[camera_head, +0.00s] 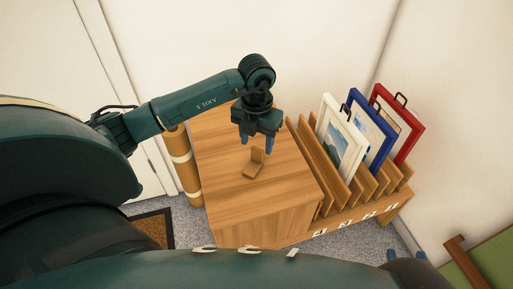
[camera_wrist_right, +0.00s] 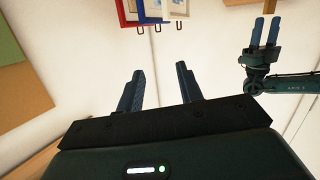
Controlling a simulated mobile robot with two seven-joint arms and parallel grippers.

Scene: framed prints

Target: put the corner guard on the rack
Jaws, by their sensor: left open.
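The corner guard (camera_head: 254,165) is a small brown L-shaped piece on the wooden cabinet top, with one leaf upright. My left gripper (camera_head: 256,145) is open just above and behind it, fingers pointing down; contact cannot be told. My left gripper also shows in the right wrist view (camera_wrist_right: 266,32). The wooden rack (camera_head: 340,203) stands right of the cabinet, with slanted dividers and number labels on its front. My right gripper (camera_wrist_right: 159,88) is open and empty. Its blue fingertips show at the lower right of the head view (camera_head: 406,256).
A white-framed print (camera_head: 326,113), a blue-framed print (camera_head: 379,155) and a red-framed print (camera_head: 412,137) stand in the rack. The wooden cabinet (camera_head: 235,200) has free room on top. A brown roll (camera_head: 183,170) stands at its left. A green-topped piece (camera_head: 495,262) is at lower right.

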